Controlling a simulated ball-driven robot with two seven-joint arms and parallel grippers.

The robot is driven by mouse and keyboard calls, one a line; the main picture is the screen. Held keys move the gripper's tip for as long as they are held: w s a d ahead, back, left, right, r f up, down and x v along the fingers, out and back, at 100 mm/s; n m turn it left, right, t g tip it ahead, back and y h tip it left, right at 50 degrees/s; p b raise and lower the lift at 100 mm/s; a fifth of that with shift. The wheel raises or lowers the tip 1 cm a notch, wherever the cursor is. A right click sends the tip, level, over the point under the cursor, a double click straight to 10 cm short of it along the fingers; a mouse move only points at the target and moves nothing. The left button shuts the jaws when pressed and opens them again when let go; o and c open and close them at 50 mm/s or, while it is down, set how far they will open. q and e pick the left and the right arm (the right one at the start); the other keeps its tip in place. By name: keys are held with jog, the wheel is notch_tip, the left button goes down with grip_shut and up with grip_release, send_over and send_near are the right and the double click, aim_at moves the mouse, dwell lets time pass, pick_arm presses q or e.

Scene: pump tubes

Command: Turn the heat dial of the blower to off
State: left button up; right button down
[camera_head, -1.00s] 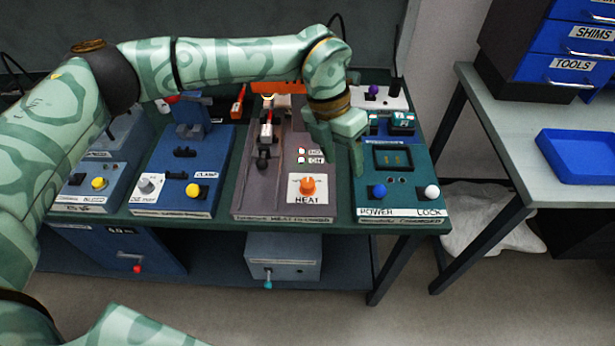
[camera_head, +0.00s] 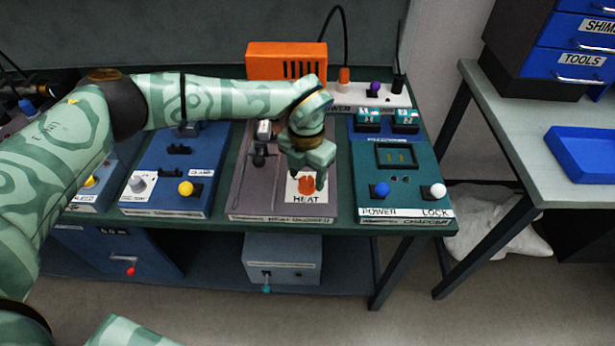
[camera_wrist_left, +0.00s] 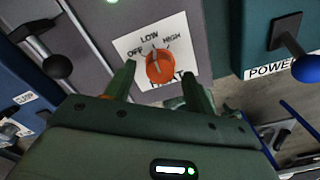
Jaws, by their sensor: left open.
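The orange heat dial (camera_head: 306,187) sits on a white label marked HEAT on the grey blower panel (camera_head: 240,200). In the left wrist view the dial (camera_wrist_left: 160,66) shows OFF, LOW and HIGH around it, and its pointer faces up toward LOW. My left gripper (camera_head: 309,178) is over the dial, pointing down and partly covering it in the head view. In the left wrist view its open fingers (camera_wrist_left: 158,72) lie on either side of the dial. I cannot tell whether they touch it. My right gripper is not in view.
To the right is a teal panel with a blue POWER knob (camera_head: 381,189) and a white LOCK knob (camera_head: 437,190). To the left is a blue clamp panel with a yellow knob (camera_head: 186,188). A black-knobbed lever (camera_head: 259,158) stands on the blower panel near my gripper.

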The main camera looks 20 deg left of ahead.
pick_arm(q)
jog(key=shift+f, duration=0.45)
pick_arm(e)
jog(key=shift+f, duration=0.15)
pick_arm(q)
jog(key=c, duration=1)
jog(key=shift+r, duration=0.1)
